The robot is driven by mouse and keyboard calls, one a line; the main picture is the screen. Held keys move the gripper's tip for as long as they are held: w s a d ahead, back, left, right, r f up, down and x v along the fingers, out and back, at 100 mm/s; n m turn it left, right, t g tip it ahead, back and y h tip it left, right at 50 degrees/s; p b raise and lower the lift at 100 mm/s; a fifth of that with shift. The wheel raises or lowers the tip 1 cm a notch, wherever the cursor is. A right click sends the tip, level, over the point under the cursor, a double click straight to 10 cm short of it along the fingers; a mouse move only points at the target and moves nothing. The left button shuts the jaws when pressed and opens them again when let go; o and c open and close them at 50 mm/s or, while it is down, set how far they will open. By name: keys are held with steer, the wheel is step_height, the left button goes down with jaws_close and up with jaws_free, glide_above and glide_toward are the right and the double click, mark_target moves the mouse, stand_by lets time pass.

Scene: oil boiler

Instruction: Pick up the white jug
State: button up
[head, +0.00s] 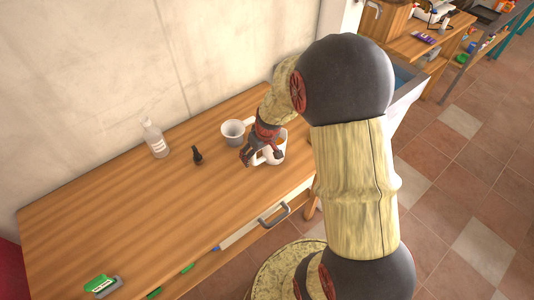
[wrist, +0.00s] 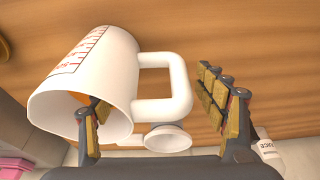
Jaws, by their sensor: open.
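The white jug (head: 275,156) stands on the wooden table near its right end, partly hidden by my gripper (head: 260,147). In the wrist view the jug (wrist: 105,68) shows red measuring marks, an open mouth and a loop handle (wrist: 181,90) on its right side. My gripper (wrist: 146,92) is open. Its left finger shows at the jug's mouth and seems to reach inside the rim; its right finger is apart from the handle, to the right of it. The handle lies between the two fingers.
A whitish cup (head: 232,131) stands close to the jug. A small dark bottle (head: 198,156) and a clear bottle with a white label (head: 156,141) are farther left. A green object (head: 100,284) lies at the table's near left. The table's middle is clear. A wall runs behind.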

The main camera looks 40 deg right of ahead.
steer(key=shift+x, duration=1.15)
steer(key=shift+s, duration=0.1)
steer(key=shift+c, duration=0.4)
steer(key=shift+r, duration=0.1)
steer(key=c, duration=1.8)
